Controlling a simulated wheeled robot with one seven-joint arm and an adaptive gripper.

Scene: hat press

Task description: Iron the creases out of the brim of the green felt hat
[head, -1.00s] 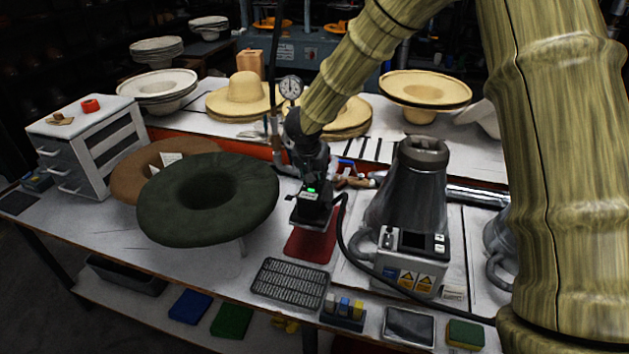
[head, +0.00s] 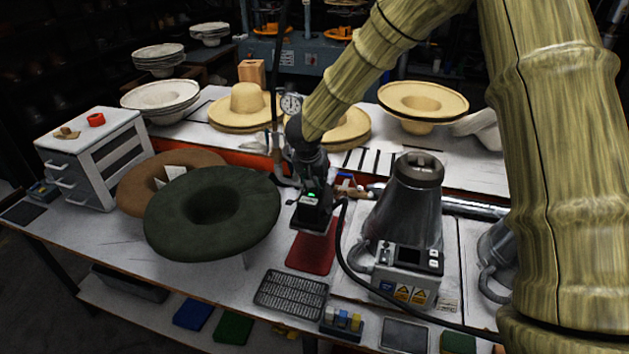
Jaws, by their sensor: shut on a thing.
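The green felt hat (head: 258,222) lies at the left of the bench with its broad brim facing up and its crown opening dark in the middle. It sits raised on a support, of which a thin pale leg shows below the brim. Creases on the brim are too small to tell. My gripper (head: 313,183) is right of the hat, shut on a small dark iron (head: 312,213) with a green light. The fingers are mostly hidden. The iron appears above the red mat (head: 311,254), apart from the brim.
A brown hat (head: 135,185) sits behind the green one. Right of the mat stands a metal steamer (head: 405,215) with a black hose. A black grate (head: 290,295) lies in front. A white drawer unit (head: 95,160) stands at left, and straw hats (head: 247,103) are behind.

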